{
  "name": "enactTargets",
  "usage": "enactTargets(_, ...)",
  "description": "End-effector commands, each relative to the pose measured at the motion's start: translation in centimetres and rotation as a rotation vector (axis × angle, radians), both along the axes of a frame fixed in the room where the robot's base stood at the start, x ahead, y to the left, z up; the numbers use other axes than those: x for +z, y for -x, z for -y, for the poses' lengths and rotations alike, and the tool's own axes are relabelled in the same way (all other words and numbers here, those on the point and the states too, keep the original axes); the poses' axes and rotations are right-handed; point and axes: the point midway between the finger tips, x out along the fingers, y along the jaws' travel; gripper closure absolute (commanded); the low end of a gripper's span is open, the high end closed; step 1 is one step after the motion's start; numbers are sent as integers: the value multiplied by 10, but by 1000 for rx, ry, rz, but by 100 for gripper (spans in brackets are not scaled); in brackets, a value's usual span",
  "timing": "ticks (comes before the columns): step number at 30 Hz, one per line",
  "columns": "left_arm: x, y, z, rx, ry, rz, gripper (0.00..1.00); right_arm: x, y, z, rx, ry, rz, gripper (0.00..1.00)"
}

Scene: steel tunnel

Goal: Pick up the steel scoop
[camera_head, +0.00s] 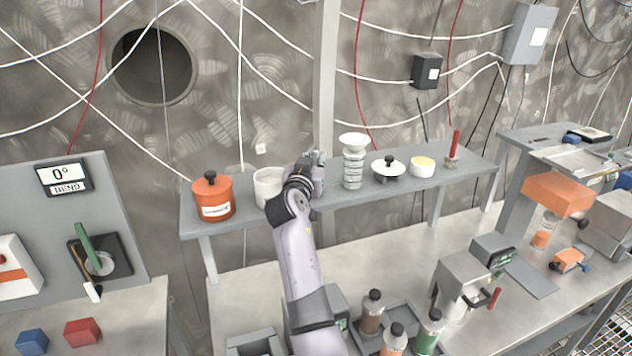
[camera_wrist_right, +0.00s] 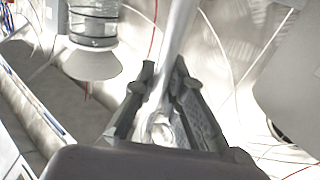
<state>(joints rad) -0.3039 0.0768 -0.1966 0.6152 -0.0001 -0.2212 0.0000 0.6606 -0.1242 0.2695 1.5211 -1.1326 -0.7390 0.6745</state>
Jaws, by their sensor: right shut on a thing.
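My right gripper (camera_head: 314,170) is at the raised grey shelf (camera_head: 470,163), just right of the white pot. In the right wrist view, the two dark fingers of my right gripper (camera_wrist_right: 163,75) are shut on a slim, shiny metal piece, which looks like the steel scoop (camera_wrist_right: 184,35). Its shaft runs from between the fingers up to the top edge. A rounded bright end shows low between the fingers. In the head view the scoop is hidden or too small to tell apart from the gripper. My left gripper is not in view.
Left of the gripper stand the white pot (camera_head: 267,186) and an orange lidded pot (camera_head: 212,197). Bottles (camera_head: 371,311) stand on the bench below.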

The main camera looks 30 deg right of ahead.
Motion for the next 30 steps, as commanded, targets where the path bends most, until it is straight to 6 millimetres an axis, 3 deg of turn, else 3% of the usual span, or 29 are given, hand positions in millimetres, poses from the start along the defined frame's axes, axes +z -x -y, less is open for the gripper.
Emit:
enactTargets(4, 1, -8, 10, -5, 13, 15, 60, 0, 0, 0, 1, 0, 0, 100)
enactTargets(20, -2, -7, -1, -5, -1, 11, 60, 6, 0, 0, 0, 0, 4, 100)
enactTargets(26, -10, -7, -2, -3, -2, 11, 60, 31, 0, 0, 1, 0, 8, 100)
enactTargets(30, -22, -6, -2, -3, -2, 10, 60, 66, 0, 0, 1, 0, 12, 100)
